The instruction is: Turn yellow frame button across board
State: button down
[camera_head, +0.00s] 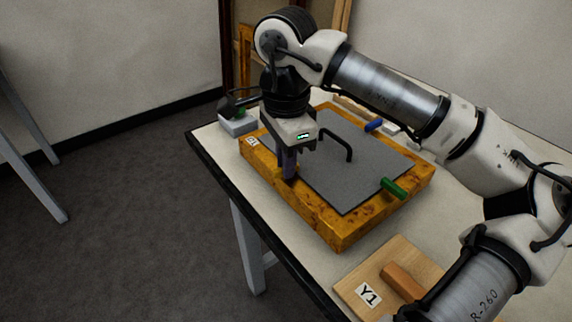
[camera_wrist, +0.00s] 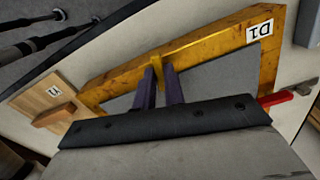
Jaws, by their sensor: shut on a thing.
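The gilt frame (camera_head: 345,232), labelled D1, lies on the table with a grey board (camera_head: 345,172) in it. A black handle (camera_head: 340,143) stands on the board. My gripper (camera_head: 289,172) points down over the frame's left side. In the wrist view my gripper (camera_wrist: 159,92) is shut on the yellow button (camera_wrist: 157,70), which shows between the fingers at the frame's inner edge. The fingers hide much of the button, so I cannot tell how far it lies across the board. The head view does not show the button clearly.
A green button (camera_head: 394,188) and a blue button (camera_head: 373,125) sit on other frame sides. A red button (camera_wrist: 275,97) shows in the wrist view. A wooden board (camera_head: 355,283) labelled Y1, with a block (camera_head: 402,282), lies near the front. A light box (camera_head: 238,123) stands behind.

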jog(key=shift+n+b, duration=0.35)
jog(key=shift+n, duration=0.75)
jog(key=c, duration=1.5)
grip_release()
notch_tip(320, 180, up, 14)
jog(key=shift+f+p, duration=0.1)
jog(key=shift+p, duration=0.45)
